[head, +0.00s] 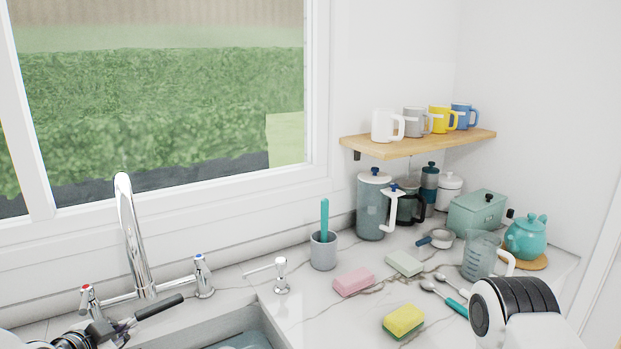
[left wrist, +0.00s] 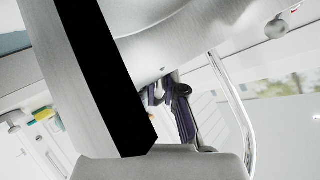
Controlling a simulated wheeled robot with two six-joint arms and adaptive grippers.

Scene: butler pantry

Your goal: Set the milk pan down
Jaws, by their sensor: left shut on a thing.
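My left gripper (head: 108,328) is at the bottom left of the head view, in front of the chrome tap. It is shut on a black handle (head: 160,307), which I take to be the milk pan's; the handle points up and right. The pan's body is not clearly seen in the head view and seems cut off by the lower edge. In the left wrist view, large grey metal surfaces and a black bar fill much of the picture, too close to tell apart. My right gripper is not seen.
The tap (head: 137,235) stands close by the left gripper, behind the sink (head: 215,345). A grey cup (head: 323,252), pink sponge (head: 353,282), pale sponge (head: 404,263) and yellow sponge (head: 404,319) sit on the marble counter. Jars, a measuring jug (head: 480,256) and teapot (head: 526,238) crowd the right.

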